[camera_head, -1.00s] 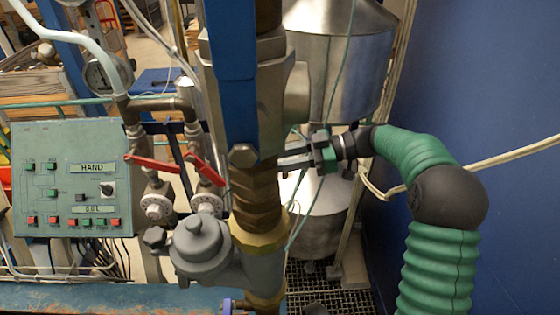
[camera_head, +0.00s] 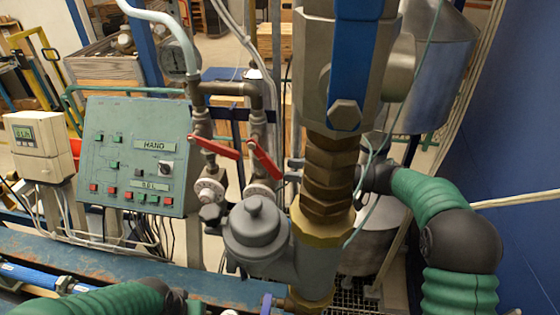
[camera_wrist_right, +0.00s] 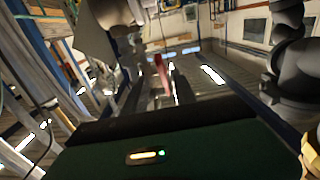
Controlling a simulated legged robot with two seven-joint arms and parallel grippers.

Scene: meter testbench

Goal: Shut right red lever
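The right red lever (camera_head: 265,160) slants steeply down to the right on its valve, just left of the thick brass pipe. The left red lever (camera_head: 217,149) lies at a shallower slant beside it. My right gripper (camera_head: 295,162) reaches in from the right behind the brass pipe, which hides most of it. Its tip area is close to the right lever's lower end. In the right wrist view a red lever (camera_wrist_right: 160,72) stands upright ahead, between the open fingers (camera_wrist_right: 160,92); contact cannot be told. My left arm shows at the bottom left, its gripper (camera_head: 190,306) mostly cut off.
The thick brass and blue pipe (camera_head: 330,180) stands in front of my right wrist. A grey meter body (camera_head: 255,230) sits below the levers. A green control panel (camera_head: 138,155) and a beige display box (camera_head: 40,145) stand left. A blue wall is at the right.

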